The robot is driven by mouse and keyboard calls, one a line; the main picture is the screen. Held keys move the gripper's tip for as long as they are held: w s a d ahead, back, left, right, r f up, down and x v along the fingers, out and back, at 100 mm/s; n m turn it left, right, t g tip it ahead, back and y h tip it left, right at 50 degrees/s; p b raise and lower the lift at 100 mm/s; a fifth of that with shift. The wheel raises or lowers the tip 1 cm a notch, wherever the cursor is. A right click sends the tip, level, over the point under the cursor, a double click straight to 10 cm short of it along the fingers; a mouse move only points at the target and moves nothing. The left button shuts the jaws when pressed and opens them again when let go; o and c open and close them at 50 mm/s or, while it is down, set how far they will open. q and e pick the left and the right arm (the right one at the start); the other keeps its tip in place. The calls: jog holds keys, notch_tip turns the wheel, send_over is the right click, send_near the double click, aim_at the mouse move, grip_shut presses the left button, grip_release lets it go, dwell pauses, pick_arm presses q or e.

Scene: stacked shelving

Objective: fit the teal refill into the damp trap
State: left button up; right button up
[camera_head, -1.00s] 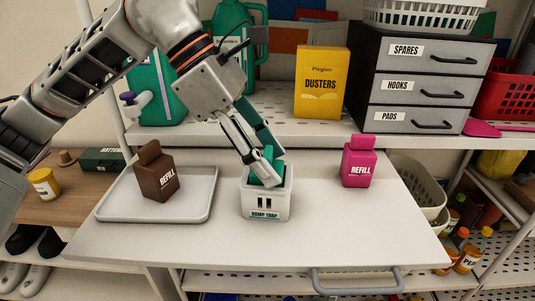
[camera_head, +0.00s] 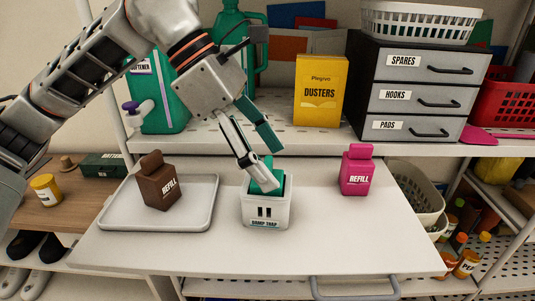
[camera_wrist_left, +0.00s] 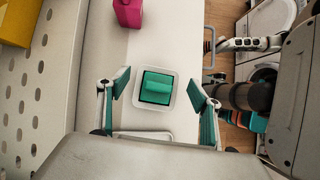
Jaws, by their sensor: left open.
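The teal refill (camera_head: 268,178) is in the white damp trap (camera_head: 266,213), with its upper part showing above the rim. Its lower part is hidden by the trap's walls. In the left wrist view the refill (camera_wrist_left: 157,88) sits squarely within the trap's rim (camera_wrist_left: 139,87). My left gripper (camera_head: 257,145) is just above the trap. In the wrist view its fingers (camera_wrist_left: 159,92) are spread apart on either side of the trap, with gaps to the refill. What looks like my right gripper (camera_wrist_left: 248,44) shows small at the wrist view's upper right; its fingers are unclear.
A brown refill (camera_head: 158,185) stands on a grey tray (camera_head: 205,205) at left. A pink refill (camera_head: 357,173) stands at right. A yellow dusters box (camera_head: 320,88) and a drawer unit (camera_head: 425,90) are on the shelf behind. The surface between trap and pink refill is clear.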

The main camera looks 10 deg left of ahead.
pick_arm(q)
jog(key=v, duration=1.2)
dwell(0.3)
